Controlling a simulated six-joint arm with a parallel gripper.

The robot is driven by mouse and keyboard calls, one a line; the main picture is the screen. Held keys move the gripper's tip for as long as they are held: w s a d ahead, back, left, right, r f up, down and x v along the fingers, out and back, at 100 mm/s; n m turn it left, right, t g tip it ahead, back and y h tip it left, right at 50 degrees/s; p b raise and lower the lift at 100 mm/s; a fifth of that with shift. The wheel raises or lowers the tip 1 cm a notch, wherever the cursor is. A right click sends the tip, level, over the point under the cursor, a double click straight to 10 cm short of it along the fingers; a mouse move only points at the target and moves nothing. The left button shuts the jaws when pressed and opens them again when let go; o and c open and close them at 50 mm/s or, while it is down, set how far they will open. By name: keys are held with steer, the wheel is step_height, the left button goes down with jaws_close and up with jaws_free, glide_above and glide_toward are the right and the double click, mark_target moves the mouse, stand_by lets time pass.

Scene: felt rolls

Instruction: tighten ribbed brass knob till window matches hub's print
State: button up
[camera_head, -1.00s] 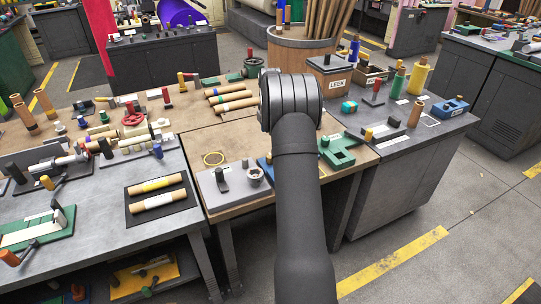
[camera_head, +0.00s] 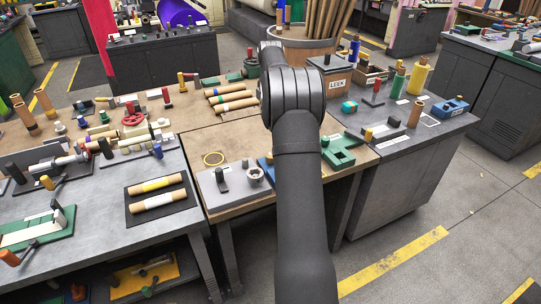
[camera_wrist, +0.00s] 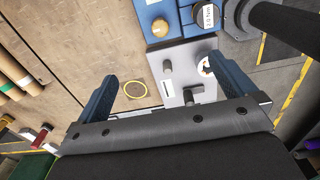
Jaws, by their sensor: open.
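A brass-yellow knob (camera_wrist: 160,27) stands on a blue base (camera_wrist: 154,8) at the top of the wrist view; its ribs are too small to make out. Beside it on the right is a dark round part with a pale label (camera_wrist: 208,16), its small print seeming to read 2.2 and a unit. I cannot tell whether this is the hub or the window. My gripper (camera_wrist: 165,70) is open and empty, its two blue fingers apart above the bench, short of the knob in the picture. In the head view the blue base (camera_head: 265,167) is mostly hidden behind my arm.
A grey plate (camera_wrist: 178,50) with a grey knob, a white-faced ring and a dark lever lies between the fingers in the wrist view. A yellow ring (camera_wrist: 135,90) lies on bare brown bench left of it. A green fixture (camera_head: 340,152) stands right of my arm.

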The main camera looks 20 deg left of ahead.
steer(key=shift+r, duration=0.9)
